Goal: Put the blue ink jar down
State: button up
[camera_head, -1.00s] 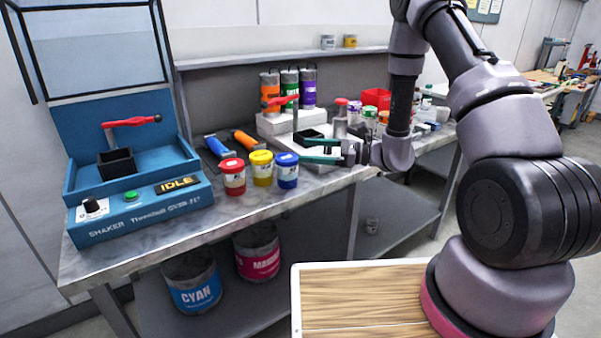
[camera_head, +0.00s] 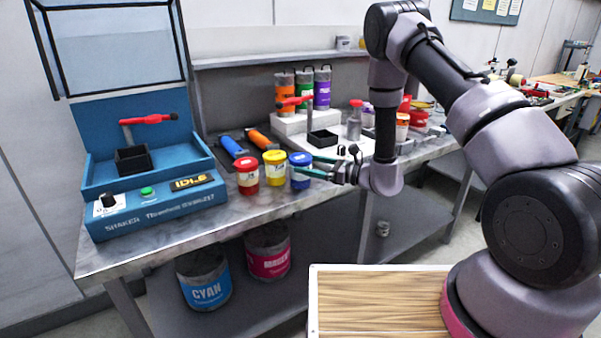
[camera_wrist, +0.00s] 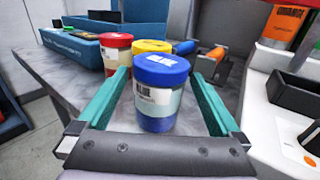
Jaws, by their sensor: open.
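The blue ink jar (camera_head: 300,171) stands upright on the grey bench near its front edge, at the right end of a row with the red jar (camera_head: 247,176) and the yellow jar (camera_head: 275,167). My gripper (camera_head: 312,166) is open, with its green fingers pointing left at the blue jar. In the wrist view the blue jar (camera_wrist: 159,95) stands between the two spread fingers of my gripper (camera_wrist: 158,88), with a gap visible on each side. The red jar (camera_wrist: 115,52) and the yellow jar (camera_wrist: 152,47) show behind it.
The blue shaker (camera_head: 150,192) with its lid up and an IDLE display stands at the left. Blue and orange hand tools (camera_head: 258,139) lie behind the jars. A white scale-like unit (camera_head: 338,148) with a black tray is to the right. Bare bench lies left of the red jar.

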jog(key=shift+x, duration=1.25)
jog(key=c, duration=1.3)
grip_shut()
jog(key=shift+r, duration=0.15)
